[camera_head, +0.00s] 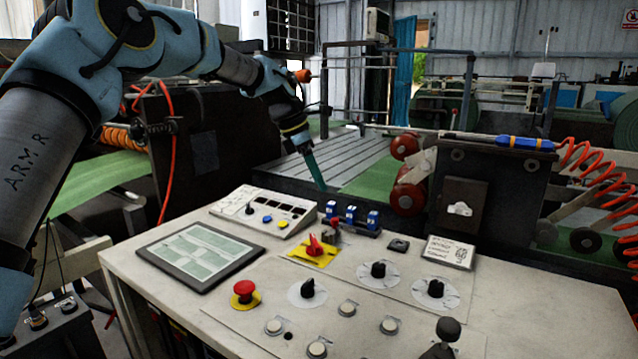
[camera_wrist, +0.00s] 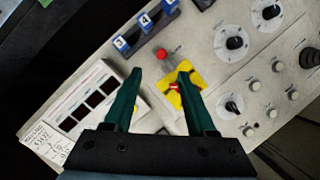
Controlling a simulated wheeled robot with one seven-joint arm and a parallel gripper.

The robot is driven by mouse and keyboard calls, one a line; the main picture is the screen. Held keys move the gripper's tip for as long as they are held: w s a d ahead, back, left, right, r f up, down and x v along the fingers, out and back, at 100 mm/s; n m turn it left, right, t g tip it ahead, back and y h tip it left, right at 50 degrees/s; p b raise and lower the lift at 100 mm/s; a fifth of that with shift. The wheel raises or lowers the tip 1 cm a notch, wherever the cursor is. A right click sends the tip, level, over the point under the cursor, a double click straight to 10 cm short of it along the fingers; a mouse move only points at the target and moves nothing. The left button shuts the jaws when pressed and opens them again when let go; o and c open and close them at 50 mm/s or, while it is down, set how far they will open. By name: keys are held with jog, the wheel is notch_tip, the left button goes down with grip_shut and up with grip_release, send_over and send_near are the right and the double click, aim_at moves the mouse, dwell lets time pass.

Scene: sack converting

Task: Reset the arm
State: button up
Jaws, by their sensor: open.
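My arm reaches in from the left in the head view, and my gripper (camera_head: 315,172) points down above the back of the control desk (camera_head: 480,318). In the wrist view my gripper (camera_wrist: 160,85) shows two green fingers spread apart with nothing between them but the desk below. A red rotary switch on a yellow plate (camera_head: 314,250) lies in front of the gripper in the head view; it also shows beside the right finger in the wrist view (camera_wrist: 188,92). The gripper appears to touch nothing.
The desk carries a red emergency button (camera_head: 243,291), a tablet (camera_head: 196,255), a small switch box (camera_head: 262,211), blue numbered blocks (camera_head: 351,215), black knobs (camera_head: 378,269) and a joystick (camera_head: 446,332). A dark machine block (camera_head: 490,190) with red rollers (camera_head: 406,198) stands behind.

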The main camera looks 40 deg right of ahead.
dwell(0.3)
jog(key=w+a+f+m+t+y, duration=0.1)
jog(key=w+a+f+m, duration=0.15)
jog(key=a, duration=0.85)
jog(key=w+a+f+m+t, duration=0.1)
jog(key=w+a+m, duration=0.25)
jog(key=a, duration=0.75)
jog(key=w+a+f+m+t+y, duration=0.15)
jog(key=w+a, duration=0.25)
jog(key=a, duration=0.8)
jog(key=s+a+f+m, duration=0.1)
jog(key=s+a+m, duration=0.1)
jog(key=a, duration=0.6)
jog(key=s+a+f+m+y, duration=0.1)
jog(key=s+a+f, duration=0.1)
jog(key=s+a, duration=0.3)
jog(key=s+a+f+m, duration=0.2)
jog(key=s+a, duration=0.2)
jog(key=a, duration=0.7)
jog(key=shift+a+m, duration=0.2)
jog(key=shift+m, duration=0.15)
